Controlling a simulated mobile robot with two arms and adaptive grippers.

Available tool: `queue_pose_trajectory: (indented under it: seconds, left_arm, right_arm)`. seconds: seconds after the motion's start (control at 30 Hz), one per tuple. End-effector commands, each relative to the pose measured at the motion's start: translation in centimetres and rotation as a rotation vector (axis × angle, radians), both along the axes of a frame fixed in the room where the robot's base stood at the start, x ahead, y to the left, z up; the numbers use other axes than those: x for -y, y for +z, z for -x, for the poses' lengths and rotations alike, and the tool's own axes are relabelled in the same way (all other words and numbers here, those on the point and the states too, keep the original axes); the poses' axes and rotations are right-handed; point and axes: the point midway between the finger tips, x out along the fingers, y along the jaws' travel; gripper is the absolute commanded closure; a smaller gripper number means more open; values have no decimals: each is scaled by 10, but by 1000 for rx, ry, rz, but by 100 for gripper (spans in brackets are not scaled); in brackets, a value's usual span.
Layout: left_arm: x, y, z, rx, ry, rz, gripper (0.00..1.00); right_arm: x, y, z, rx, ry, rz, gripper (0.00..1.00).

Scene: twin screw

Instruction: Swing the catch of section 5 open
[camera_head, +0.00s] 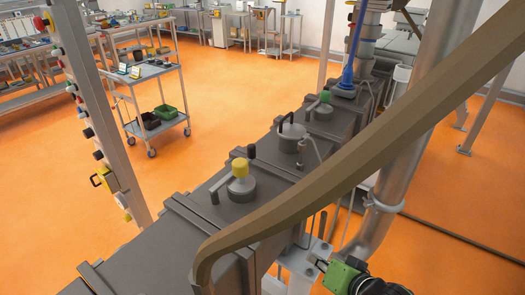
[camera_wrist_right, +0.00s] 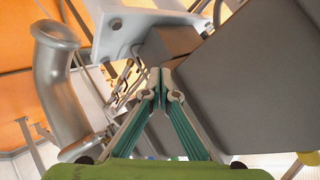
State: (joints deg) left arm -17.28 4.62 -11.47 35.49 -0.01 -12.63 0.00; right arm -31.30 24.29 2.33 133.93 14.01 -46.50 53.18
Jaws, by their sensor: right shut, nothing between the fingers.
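The grey machine barrel (camera_head: 150,262) runs diagonally from the lower left towards the upper right, with several box-like sections. No readable label shows which one is section 5, and I cannot make out its catch for certain. My right gripper (camera_head: 319,263) is at the lower right in the head view, beside the barrel's right side, near a pale bracket. In the right wrist view my gripper (camera_wrist_right: 161,76) is shut and empty, its tips close to a grey box face (camera_wrist_right: 245,85). Small metal rods (camera_wrist_right: 122,78) show left of the tips. My left gripper is out of view.
A thick brown beam (camera_head: 370,145) crosses over the barrel and hides part of it. A silver pipe (camera_head: 405,150) stands at the right; a curved metal pipe (camera_wrist_right: 60,90) is left in the wrist view. A yellow-capped fitting (camera_head: 240,180) sits on top.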

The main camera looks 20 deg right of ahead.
Motion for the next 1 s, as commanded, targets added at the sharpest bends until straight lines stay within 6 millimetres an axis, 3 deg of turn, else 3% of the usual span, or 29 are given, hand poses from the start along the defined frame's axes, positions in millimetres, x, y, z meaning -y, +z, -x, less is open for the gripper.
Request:
queue_pose_trajectory:
  seconds: [0.03, 0.1, 0.2, 0.3, 0.4, 0.57, 1.0]
  left_arm:
    - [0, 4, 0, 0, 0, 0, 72]
    - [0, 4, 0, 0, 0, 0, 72]
    - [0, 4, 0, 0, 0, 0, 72]
    - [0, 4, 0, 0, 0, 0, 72]
    - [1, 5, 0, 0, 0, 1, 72]
    - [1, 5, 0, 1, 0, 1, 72]
    - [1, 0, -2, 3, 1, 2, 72]
  right_arm:
    - [-5, 49, -9, 89, -21, -105, 100]
    - [-12, 97, -20, 182, -49, -277, 100]
    - [-22, 152, -29, 276, -54, -509, 100]
    - [-30, 193, -31, 327, -41, -700, 100]
    - [-35, 220, -31, 348, -23, -829, 100]
    - [-39, 236, -30, 357, -11, -915, 100]
    - [-40, 235, -34, 358, -10, -918, 100]
